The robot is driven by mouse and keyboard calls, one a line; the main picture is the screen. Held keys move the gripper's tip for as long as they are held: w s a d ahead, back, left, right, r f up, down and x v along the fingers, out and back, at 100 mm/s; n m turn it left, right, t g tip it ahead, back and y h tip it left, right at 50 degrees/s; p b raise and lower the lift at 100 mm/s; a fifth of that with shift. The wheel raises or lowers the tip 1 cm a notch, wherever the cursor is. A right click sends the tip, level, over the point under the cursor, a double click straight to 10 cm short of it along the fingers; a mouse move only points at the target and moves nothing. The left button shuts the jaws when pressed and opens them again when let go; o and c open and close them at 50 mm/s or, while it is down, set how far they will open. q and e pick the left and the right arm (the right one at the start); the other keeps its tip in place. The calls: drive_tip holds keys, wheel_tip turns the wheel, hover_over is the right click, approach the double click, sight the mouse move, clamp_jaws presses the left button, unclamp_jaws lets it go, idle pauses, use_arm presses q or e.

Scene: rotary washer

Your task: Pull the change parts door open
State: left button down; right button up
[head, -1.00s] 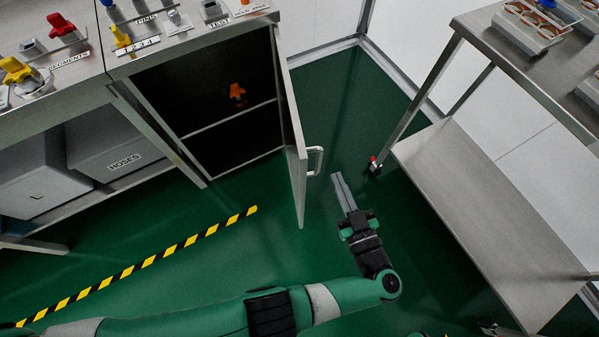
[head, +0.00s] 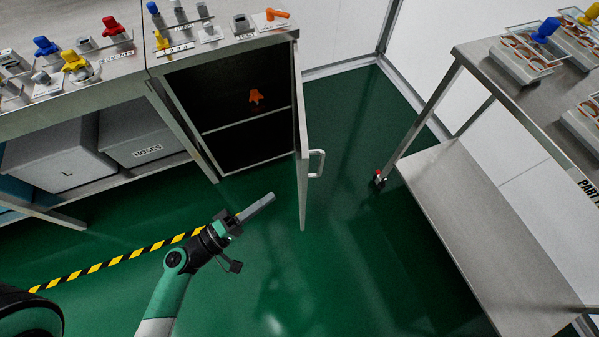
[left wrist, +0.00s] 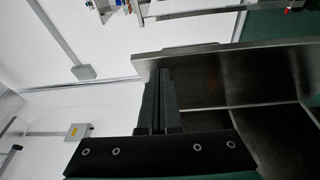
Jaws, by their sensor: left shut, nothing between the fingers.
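The change parts door (head: 302,140) stands open, swung out from the dark cabinet (head: 225,100) at the top centre of the head view. Its bar handle (head: 317,163) is on the door's right side. My left gripper (head: 272,197) is shut and empty. It shows to the left of the door, on the cabinet-opening side, with its fingertips pointing toward the door's lower part and a visible gap between them. In the left wrist view its shut fingers (left wrist: 158,100) point up beside grey metal panels. My right gripper is not in view.
A bench (head: 110,85) with coloured parts on top and grey bins (head: 70,150) below stands at the left. A steel trolley (head: 460,220) stands at the right. Black-yellow tape (head: 110,262) crosses the floor. Green floor (head: 340,250) between is clear.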

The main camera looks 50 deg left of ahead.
use_arm(q)
drive_tip(key=s+a+f+n+y, duration=0.2)
drive_tip(key=s+a+n+y, duration=0.1)
drive_tip(key=a, duration=0.1)
drive_tip(key=w+d, duration=0.1)
drive_tip(key=w, duration=1.2)
drive_tip(key=shift+w+d+r+y, duration=0.15)
drive_tip(key=shift+w+d+y, duration=0.05)
drive_tip(key=shift+d+y, duration=0.1)
